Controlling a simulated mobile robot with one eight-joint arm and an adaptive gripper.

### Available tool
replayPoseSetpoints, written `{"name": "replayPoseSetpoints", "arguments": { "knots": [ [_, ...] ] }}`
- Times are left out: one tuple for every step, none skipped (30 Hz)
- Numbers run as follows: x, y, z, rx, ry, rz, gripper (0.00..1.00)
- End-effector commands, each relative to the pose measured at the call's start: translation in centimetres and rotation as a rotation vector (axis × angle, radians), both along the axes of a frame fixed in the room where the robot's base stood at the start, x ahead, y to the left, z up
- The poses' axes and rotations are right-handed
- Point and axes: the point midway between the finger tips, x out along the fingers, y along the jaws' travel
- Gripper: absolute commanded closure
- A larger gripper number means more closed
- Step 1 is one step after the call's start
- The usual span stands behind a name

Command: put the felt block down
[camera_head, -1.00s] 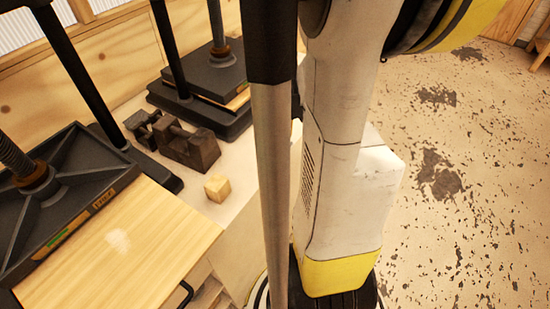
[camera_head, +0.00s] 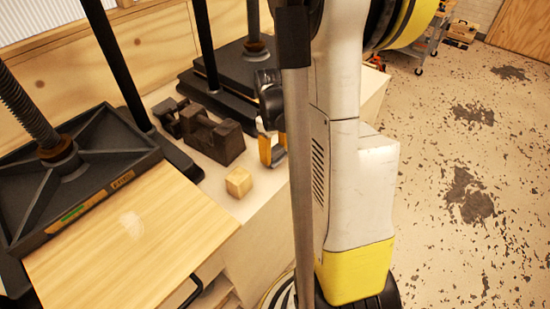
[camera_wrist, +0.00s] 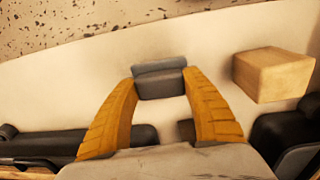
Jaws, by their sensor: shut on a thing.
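The felt block (camera_wrist: 160,83) is a small grey block between my fingertips in the wrist view. My gripper (camera_wrist: 160,88) has yellow ribbed fingers and is shut on it. In the head view, my gripper (camera_head: 272,150) shows partly behind my own arm, low over the pale bench top (camera_head: 262,200). A grey bit of the felt block (camera_head: 279,155) shows at its fingertips. I cannot tell whether the block touches the bench.
A light wooden cube (camera_head: 239,182) stands close by; it is right of the gripper in the wrist view (camera_wrist: 272,74). A dark brown metal piece (camera_head: 216,140) sits behind the cube. Black screw presses (camera_head: 80,175) and a wooden board (camera_head: 130,235) lie left. Bare bench shows around the cube.

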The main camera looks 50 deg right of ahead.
Motion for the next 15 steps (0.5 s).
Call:
{"name": "replayPoseSetpoints", "arguments": {
  "knots": [
    [0.0,0.0,-1.3,0.0,0.0,0.0,0.83],
    [0.0,0.0,-1.7,0.0,0.0,0.0,0.83],
    [0.0,0.0,-2.0,0.0,0.0,0.0,0.83],
    [0.0,0.0,-2.0,0.0,0.0,0.0,0.83],
    [0.0,0.0,-2.0,0.0,0.0,0.0,0.83],
    [0.0,0.0,-1.9,0.0,0.0,0.0,0.83],
    [0.0,0.0,-1.9,0.0,0.0,0.0,0.83],
    [0.0,0.0,-1.8,0.0,0.0,0.0,0.83],
    [0.0,0.0,-1.8,0.0,0.0,0.0,0.83],
    [0.0,0.0,-1.8,0.0,0.0,0.0,0.83],
    [0.0,0.0,-1.9,0.0,0.0,0.0,0.83],
    [0.0,0.0,-2.0,0.0,0.0,0.0,0.83],
    [0.0,0.0,-2.2,0.0,0.0,0.0,0.83],
    [0.0,0.0,-2.3,0.0,0.0,0.0,0.83],
    [0.0,0.0,-2.2,0.0,0.0,0.0,0.35]
  ]
}}
